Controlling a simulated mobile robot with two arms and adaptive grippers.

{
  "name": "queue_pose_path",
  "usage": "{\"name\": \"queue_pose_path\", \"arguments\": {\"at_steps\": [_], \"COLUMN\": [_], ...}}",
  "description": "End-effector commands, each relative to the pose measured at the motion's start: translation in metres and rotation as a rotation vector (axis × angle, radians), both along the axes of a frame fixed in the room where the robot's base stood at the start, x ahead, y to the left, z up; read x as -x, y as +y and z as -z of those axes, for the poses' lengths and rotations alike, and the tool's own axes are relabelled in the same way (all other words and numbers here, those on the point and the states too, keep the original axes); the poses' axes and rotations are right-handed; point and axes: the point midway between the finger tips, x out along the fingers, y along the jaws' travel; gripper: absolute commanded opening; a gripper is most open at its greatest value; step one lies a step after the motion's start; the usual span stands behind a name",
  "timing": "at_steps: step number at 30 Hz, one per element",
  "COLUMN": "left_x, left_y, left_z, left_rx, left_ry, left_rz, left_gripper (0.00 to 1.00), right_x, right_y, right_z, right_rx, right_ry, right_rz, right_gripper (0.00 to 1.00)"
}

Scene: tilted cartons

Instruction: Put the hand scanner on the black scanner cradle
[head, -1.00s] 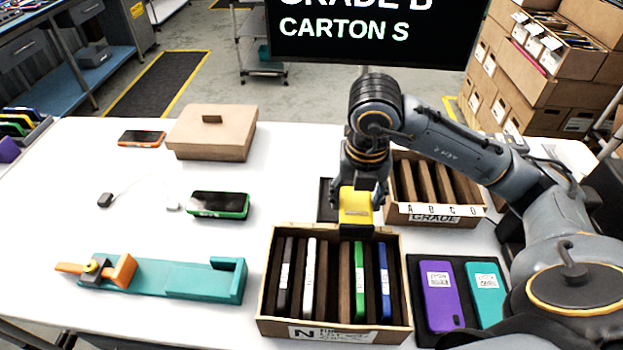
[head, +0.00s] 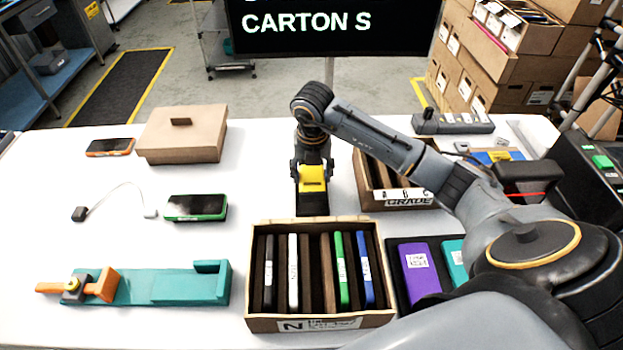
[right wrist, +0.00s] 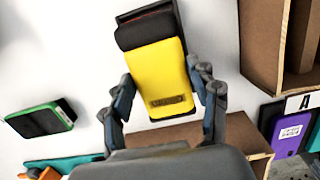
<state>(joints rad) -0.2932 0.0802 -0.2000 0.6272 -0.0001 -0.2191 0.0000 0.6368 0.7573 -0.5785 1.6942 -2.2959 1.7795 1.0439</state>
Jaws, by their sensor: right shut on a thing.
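The hand scanner (head: 313,178) is yellow with a black end. My right gripper (head: 312,168) is shut on it, pointing down over the table. In the right wrist view the scanner (right wrist: 158,75) lies between the two fingers of my gripper (right wrist: 162,82), its black end at the top of the picture. The black scanner cradle (head: 311,207) shows just below the scanner in the head view, largely covered by it. A dark edge of the cradle (right wrist: 128,16) shows past the scanner's black end. I cannot tell whether scanner and cradle touch. My left gripper is not in view.
An open carton (head: 320,322) with upright devices stands in front of the cradle. A divided GRADE carton (head: 405,201) stands right of it. A green-edged phone (head: 196,207), a teal fixture (head: 165,288) and a lidded box (head: 183,140) lie left.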

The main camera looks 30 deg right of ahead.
Motion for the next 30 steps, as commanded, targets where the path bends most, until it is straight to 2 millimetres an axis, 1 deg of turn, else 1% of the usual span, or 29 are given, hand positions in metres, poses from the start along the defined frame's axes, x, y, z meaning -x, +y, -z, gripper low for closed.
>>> {"name": "queue_pose_path", "arguments": {"at_steps": [2, 4, 6, 9, 16, 20, 21, 23, 24, 30], "left_x": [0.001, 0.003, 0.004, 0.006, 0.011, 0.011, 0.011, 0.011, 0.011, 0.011], "left_y": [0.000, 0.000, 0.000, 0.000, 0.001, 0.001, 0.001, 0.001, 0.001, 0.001], "left_z": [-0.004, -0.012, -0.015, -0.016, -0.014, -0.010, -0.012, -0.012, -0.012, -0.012], "left_rx": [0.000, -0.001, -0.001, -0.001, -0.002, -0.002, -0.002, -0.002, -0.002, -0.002], "left_ry": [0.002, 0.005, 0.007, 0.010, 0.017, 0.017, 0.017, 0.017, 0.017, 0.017], "left_rz": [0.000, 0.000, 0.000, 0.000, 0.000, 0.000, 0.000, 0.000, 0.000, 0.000], "left_gripper": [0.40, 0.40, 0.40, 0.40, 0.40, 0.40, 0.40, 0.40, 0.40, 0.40], "right_x": [-0.004, -0.002, -0.002, -0.003, -0.004, -0.004, -0.003, -0.003, -0.003, -0.003], "right_y": [-0.001, 0.000, -0.001, -0.001, -0.001, -0.001, -0.001, -0.001, -0.001, -0.001], "right_z": [0.007, 0.017, 0.027, 0.034, 0.036, 0.040, 0.039, 0.038, 0.038, 0.038], "right_rx": [0.000, 0.000, -0.001, 0.000, 0.000, 0.000, 0.000, 0.000, 0.000, 0.000], "right_ry": [0.004, 0.007, 0.005, 0.002, 0.000, 0.000, 0.001, 0.001, 0.001, 0.001], "right_rz": [0.000, -0.001, 0.000, -0.001, -0.001, -0.001, -0.001, -0.001, -0.001, -0.001], "right_gripper": [0.35, 0.35, 0.35, 0.35, 0.35, 0.35, 0.68, 0.80, 0.83, 0.83]}}
